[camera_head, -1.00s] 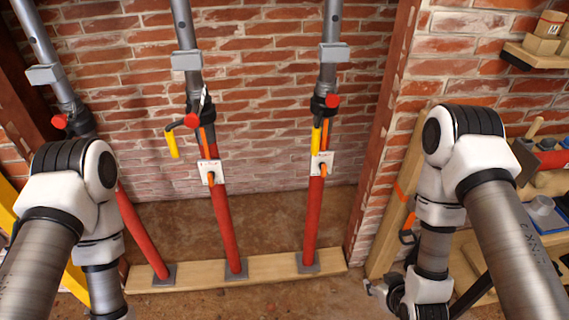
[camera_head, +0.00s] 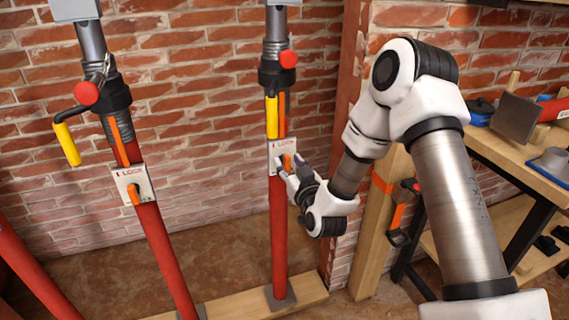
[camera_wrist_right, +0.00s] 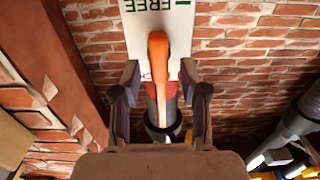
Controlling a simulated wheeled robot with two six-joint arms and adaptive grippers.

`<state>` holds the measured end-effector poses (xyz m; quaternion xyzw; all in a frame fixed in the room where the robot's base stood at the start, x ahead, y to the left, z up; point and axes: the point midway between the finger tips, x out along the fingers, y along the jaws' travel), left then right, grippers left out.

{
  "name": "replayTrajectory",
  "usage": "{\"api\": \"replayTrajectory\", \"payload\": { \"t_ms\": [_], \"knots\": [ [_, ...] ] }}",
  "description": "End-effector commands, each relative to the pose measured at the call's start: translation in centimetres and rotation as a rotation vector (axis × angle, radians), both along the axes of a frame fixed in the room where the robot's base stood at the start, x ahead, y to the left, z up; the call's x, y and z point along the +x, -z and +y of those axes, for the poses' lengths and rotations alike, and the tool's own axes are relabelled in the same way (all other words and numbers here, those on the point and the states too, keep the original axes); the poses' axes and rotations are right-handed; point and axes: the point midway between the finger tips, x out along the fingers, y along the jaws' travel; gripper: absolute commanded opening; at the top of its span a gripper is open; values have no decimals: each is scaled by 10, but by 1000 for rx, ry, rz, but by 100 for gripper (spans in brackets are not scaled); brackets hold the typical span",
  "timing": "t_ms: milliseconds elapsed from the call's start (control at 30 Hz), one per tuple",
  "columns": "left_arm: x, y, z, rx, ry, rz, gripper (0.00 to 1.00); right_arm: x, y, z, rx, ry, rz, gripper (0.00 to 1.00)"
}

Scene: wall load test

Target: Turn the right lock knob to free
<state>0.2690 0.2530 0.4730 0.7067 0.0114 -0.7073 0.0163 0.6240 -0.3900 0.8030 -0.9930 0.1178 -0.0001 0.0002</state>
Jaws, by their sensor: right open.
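The right prop's white lock plate (camera_head: 274,152) carries the orange right lock knob (camera_head: 287,161). My right gripper (camera_head: 288,169) is at this plate, coming from the lower right. In the right wrist view the plate (camera_wrist_right: 132,30) shows the word FREE upside down. There the orange knob (camera_wrist_right: 158,55) stands lengthwise between the two dark fingers of my open right gripper (camera_wrist_right: 159,80). A gap shows on each side of the knob. My left gripper is out of view.
A middle red prop has its own plate marked LOCK (camera_head: 131,186) with an orange knob. Yellow-gripped handles (camera_head: 67,144) hang on the props. A timber post (camera_head: 379,235) and a workbench (camera_head: 500,155) stand at the right. A brick wall is behind.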

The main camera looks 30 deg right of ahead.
Motion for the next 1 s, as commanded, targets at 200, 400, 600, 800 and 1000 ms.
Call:
{"api": "replayTrajectory", "payload": {
  "t_ms": [200, 400, 600, 800, 1000],
  "knots": [
    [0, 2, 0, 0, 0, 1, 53, 22, 0, -5, 1, 1, 0, 44],
    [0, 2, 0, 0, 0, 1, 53, 22, 0, -5, 1, 0, 1, 44],
    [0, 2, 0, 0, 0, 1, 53, 22, 1, -5, 0, 0, 1, 0],
    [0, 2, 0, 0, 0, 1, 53, 22, 1, -5, 6, 0, 0, 0],
    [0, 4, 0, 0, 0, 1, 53, 22, 2, -6, 48, 0, -10, 0]
  ]
}}
